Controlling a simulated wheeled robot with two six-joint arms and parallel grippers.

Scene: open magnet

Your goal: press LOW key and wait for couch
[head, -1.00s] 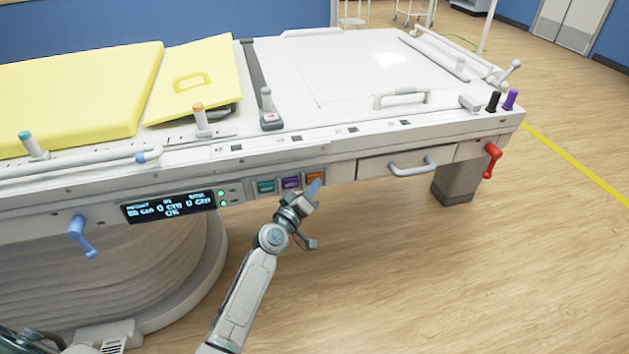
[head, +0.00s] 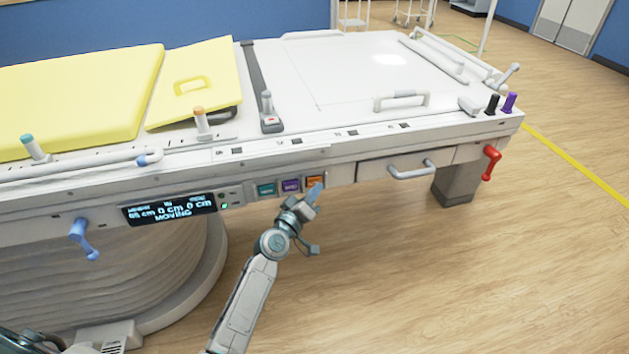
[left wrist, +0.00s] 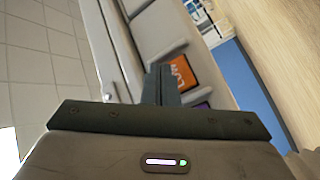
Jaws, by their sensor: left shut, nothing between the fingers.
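The LOW key is the orange key (head: 315,182) on the couch's front rail; its lettering shows in the left wrist view (left wrist: 181,74). My left gripper (head: 317,191) is shut and empty, its fingertips at the lower edge of the orange key. In the left wrist view the shut fingers (left wrist: 159,78) lie beside the key; I cannot tell whether they touch it. The couch (head: 345,75) has a white top with yellow pads. Its display (head: 170,208) reads MOVING, with about 65 cm and two 0 cm values. My right gripper is not in view.
A teal key (head: 266,189) and a purple key (head: 291,186) sit left of the orange one. A drawer handle (head: 412,170) and a red lever (head: 491,163) stick out to the right. The floor in front is clear.

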